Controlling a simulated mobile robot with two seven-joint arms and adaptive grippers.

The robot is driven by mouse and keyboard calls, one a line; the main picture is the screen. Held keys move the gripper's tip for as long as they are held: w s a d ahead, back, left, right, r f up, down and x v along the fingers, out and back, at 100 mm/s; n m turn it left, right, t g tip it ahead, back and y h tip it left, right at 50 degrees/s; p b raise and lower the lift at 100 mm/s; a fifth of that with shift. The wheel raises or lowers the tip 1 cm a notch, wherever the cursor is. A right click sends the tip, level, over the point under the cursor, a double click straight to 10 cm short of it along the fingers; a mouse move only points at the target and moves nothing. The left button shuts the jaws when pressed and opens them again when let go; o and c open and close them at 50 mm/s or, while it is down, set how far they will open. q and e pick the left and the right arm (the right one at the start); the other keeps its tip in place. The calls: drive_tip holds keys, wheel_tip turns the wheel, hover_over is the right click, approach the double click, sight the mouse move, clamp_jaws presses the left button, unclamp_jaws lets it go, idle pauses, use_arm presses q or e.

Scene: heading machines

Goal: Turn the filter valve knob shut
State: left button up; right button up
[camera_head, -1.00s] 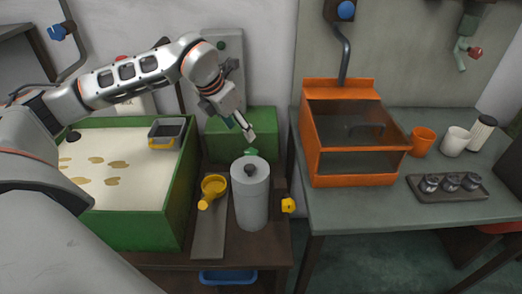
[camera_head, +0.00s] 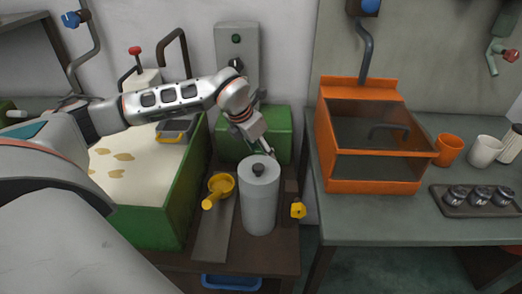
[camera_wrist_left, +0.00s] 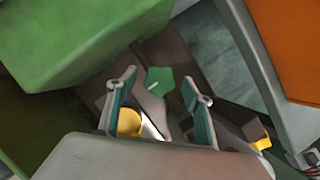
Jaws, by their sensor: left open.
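A green five-sided knob (camera_wrist_left: 159,81) with a pale mark shows in the left wrist view, just beyond and between my left fingertips. The fingers are apart and do not visibly touch it. In the head view my left gripper (camera_head: 266,149) reaches down behind the grey canister (camera_head: 259,205), in front of the green box (camera_head: 276,128); the green knob is hidden there. A yellow knob (camera_head: 298,210) sits at the right side of the brown bench, away from the gripper. I cannot tell from the pictures alone which knob is the filter valve's. My right gripper is not in view.
A yellow scoop (camera_head: 220,187) lies left of the canister. A green-walled vat (camera_head: 180,200) stands at left. An orange box (camera_head: 370,187) with a dark clear lid stands on the right table, beside cups and a tray (camera_head: 468,211). A gap separates bench and table.

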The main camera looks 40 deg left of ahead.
use_arm(q)
drive_tip(key=c, duration=1.1)
